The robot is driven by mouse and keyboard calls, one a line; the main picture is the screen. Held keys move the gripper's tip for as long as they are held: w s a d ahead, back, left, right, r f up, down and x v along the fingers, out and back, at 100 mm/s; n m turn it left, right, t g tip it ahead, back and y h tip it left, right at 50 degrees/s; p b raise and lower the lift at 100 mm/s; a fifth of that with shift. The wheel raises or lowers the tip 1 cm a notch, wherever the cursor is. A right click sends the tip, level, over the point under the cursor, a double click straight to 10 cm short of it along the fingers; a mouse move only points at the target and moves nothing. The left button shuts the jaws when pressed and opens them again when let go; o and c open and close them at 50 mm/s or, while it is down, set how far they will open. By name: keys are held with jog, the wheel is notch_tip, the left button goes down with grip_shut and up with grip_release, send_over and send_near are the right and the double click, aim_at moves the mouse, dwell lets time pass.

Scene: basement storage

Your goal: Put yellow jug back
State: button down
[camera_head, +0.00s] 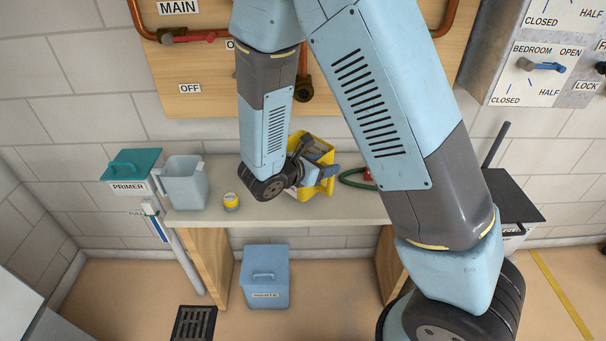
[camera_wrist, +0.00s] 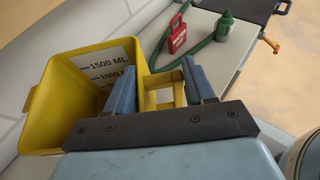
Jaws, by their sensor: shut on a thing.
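The yellow jug (camera_head: 308,193) is at the bench by the back wall, partly hidden by my arm and gripper. In the wrist view the yellow jug (camera_wrist: 58,112) is on the left, its open mouth showing a white scale marked 1500 ML. My gripper (camera_head: 322,170) is shut on the jug's handle. In the wrist view the handle lies between the two blue fingers of my gripper (camera_wrist: 160,84). I cannot tell whether the jug's base touches the bench.
A teal PRIMER box (camera_head: 132,166) is left; a blue bin (camera_head: 265,277) stands below.

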jog(key=shift+w+d+f, duration=0.1)
jog(key=shift+f, duration=1.6)
jog(key=shift+c, duration=2)
grip_release()
jog(key=v, duration=1.2)
jog(key=shift+r, duration=0.1)
